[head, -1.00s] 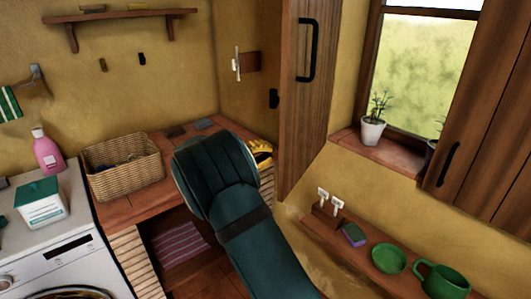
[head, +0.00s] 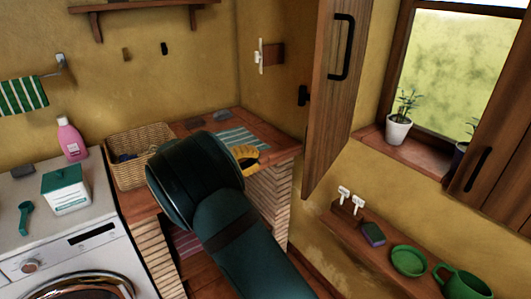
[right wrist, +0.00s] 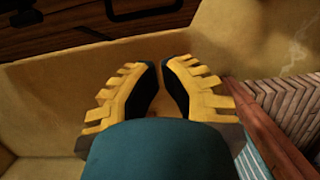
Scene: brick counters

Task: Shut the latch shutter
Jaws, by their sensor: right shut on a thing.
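The wooden shutter (head: 333,110) with a black bar handle (head: 342,47) stands swung open beside the window, in the upper middle of the head view. A small black fitting (head: 303,95) is on its left edge. A white latch lever on a wooden block (head: 272,54) is on the wall to its left. My right gripper (head: 248,156) is over the counter, left of and below the shutter, apart from it. In the right wrist view its yellow fingers (right wrist: 161,70) are drawn close together; what they hold cannot be made out. My left gripper is not in view.
A brick counter (head: 285,150) bears a wicker basket (head: 128,172) and a striped cloth (head: 243,139). A low shelf (head: 375,255) with green dishes is below the shutter. A potted plant (head: 398,130) stands on the windowsill. A washing machine (head: 70,250) is at left.

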